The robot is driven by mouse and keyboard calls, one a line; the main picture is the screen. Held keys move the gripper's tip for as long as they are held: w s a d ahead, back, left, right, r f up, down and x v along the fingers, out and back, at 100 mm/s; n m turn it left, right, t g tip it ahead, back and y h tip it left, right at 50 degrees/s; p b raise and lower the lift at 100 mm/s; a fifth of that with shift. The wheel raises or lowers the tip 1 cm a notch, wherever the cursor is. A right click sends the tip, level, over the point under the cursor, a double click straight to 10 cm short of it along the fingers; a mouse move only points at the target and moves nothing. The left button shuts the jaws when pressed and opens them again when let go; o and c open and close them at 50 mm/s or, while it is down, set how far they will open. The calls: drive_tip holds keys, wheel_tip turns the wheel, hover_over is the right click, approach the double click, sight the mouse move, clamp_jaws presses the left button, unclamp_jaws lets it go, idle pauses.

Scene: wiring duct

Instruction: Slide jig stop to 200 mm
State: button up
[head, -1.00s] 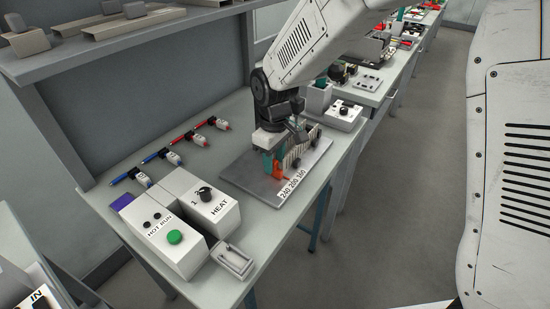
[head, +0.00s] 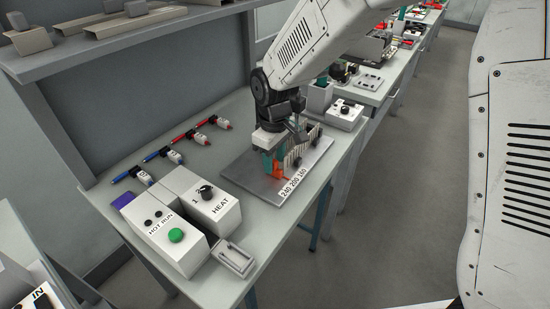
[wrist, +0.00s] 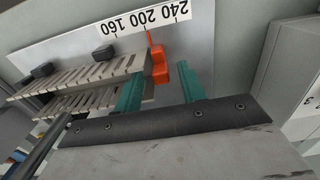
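The orange jig stop (wrist: 158,62) sits at the end of the slotted grey duct (wrist: 85,88) on the metal jig plate (wrist: 75,35). Its thin pointer lies at or very near the 200 mark of the scale (wrist: 150,18), between 160 and 240. My gripper (wrist: 160,88) has its two teal fingers apart, one on each side of the stop. A small gap seems to show on each side; contact lower down cannot be told. In the head view the stop (head: 279,168) is partly hidden by my gripper (head: 275,162).
Black knobs (wrist: 103,54) stand along the duct's far side. Several markers (head: 170,155) lie at the back.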

sight(275, 161)
drive_tip(key=shift+r, duration=0.1)
wheel_tip(275, 161, up, 8)
drive_tip(key=shift+f, duration=0.15)
idle(0.5)
drive_tip(key=s+d+r+m, duration=0.3)
drive_tip(key=s+d, duration=0.4)
drive_tip(key=s, duration=0.2)
drive_tip(key=s+d+r+m+t, duration=0.1)
drive_tip(key=s+d+r+m, duration=0.2)
drive_tip(key=s+d, duration=0.5)
drive_tip(key=s+d+r+m, duration=0.3)
drive_tip(key=s+d+m, duration=0.1)
drive_tip(key=s+d, duration=0.4)
drive_tip(key=shift+s+d+r, duration=0.2)
drive_tip(key=shift+s+r, duration=0.15)
drive_tip(key=shift+s, duration=0.55)
